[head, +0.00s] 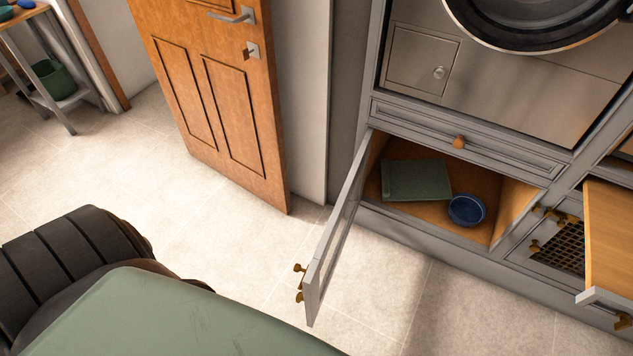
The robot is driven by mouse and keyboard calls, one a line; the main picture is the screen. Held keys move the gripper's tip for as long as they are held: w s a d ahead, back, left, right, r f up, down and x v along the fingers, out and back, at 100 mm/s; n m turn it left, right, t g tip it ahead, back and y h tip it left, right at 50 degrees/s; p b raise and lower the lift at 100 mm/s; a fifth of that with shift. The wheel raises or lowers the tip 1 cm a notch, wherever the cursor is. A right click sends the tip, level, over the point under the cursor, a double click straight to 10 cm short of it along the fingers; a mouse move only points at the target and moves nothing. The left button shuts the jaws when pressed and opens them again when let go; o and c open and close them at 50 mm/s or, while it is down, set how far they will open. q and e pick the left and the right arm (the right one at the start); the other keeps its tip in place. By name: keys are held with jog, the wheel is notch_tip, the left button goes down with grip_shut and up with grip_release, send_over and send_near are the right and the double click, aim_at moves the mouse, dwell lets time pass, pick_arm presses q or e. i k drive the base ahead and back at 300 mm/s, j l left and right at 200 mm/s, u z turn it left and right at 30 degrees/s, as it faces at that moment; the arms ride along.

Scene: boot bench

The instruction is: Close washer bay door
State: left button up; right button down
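The grey framed door (336,235) of the low bay under the washer (519,82) stands wide open. It is hinged at the bay's left side and swings out into the room over the floor. Brass knobs (299,283) sit at its free end. The open bay has a wooden floor (478,186) and holds a folded green cloth (416,180) and a blue bowl (467,210). Both lie inside, behind the front edge. Neither of my grippers shows in the head view.
A closed drawer (490,150) with a wooden knob is above the bay. At right, a drawer (609,240) sticks out near a dark lattice panel (560,247). An orange wooden door (215,95) stands behind the bay door. Tiled floor (385,285) in front is clear.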

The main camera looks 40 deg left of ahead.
aim_at(313, 295)
jog(key=k+j, duration=0.1)
jog(key=j, duration=0.35)
jog(key=k+j+z, duration=0.15)
jog(key=j, duration=0.25)
jog(key=k+j, duration=0.1)
jog(key=j, duration=0.35)
jog(key=z, duration=0.05)
